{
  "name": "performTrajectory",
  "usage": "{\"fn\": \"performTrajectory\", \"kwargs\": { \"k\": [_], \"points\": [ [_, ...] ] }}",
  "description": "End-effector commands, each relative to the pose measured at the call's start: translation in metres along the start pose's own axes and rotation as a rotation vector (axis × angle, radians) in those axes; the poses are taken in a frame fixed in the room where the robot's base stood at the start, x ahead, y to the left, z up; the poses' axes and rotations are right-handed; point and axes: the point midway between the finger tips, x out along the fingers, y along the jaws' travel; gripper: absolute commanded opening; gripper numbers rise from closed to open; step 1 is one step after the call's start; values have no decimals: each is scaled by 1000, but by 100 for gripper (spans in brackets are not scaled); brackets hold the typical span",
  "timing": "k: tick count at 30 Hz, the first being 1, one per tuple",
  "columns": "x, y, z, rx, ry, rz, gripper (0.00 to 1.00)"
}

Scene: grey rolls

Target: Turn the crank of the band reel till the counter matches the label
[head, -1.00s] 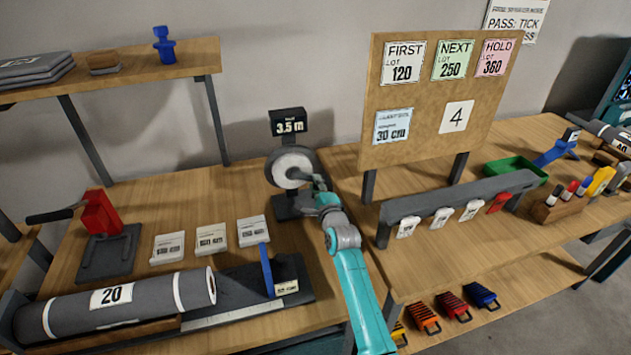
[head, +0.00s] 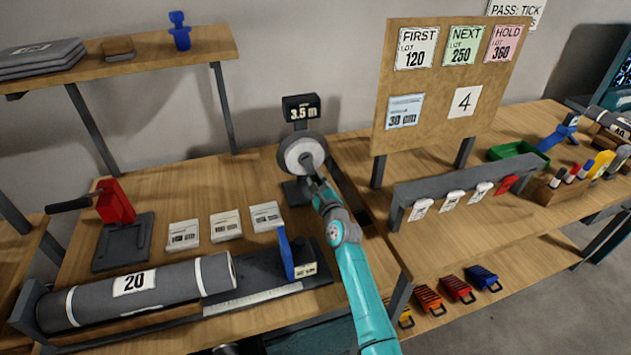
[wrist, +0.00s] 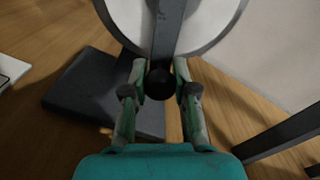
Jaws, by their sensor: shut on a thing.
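The band reel (head: 290,155) stands at the back of the left bench, a grey-rimmed disc with a pale face. Its counter (head: 301,107) above reads 3.5 m. My gripper (head: 311,182) is at the reel's front, low on the disc. In the wrist view my gripper (wrist: 159,83) is shut on the dark round crank knob (wrist: 160,82), with a finger on each side. The crank arm (wrist: 166,30) runs up from the knob across the pale disc (wrist: 207,22). A blue label (head: 404,111) on the board reads 30 cm; its smaller print is unclear.
The cork board (head: 425,140) stands right of the reel. A grey rail (head: 440,192) with tags is below it. Three white cards (head: 225,226) lie left of the reel. The grey roll marked 20 (head: 180,282) lies in front.

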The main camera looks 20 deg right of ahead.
Motion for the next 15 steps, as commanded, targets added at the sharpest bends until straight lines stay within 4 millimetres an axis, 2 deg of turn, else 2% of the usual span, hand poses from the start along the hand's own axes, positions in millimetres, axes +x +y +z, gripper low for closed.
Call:
{"fn": "performTrajectory", "kwargs": {
  "k": [15],
  "points": [
    [0, 0, -3, 45, 2, 2, 0]
  ]
}}
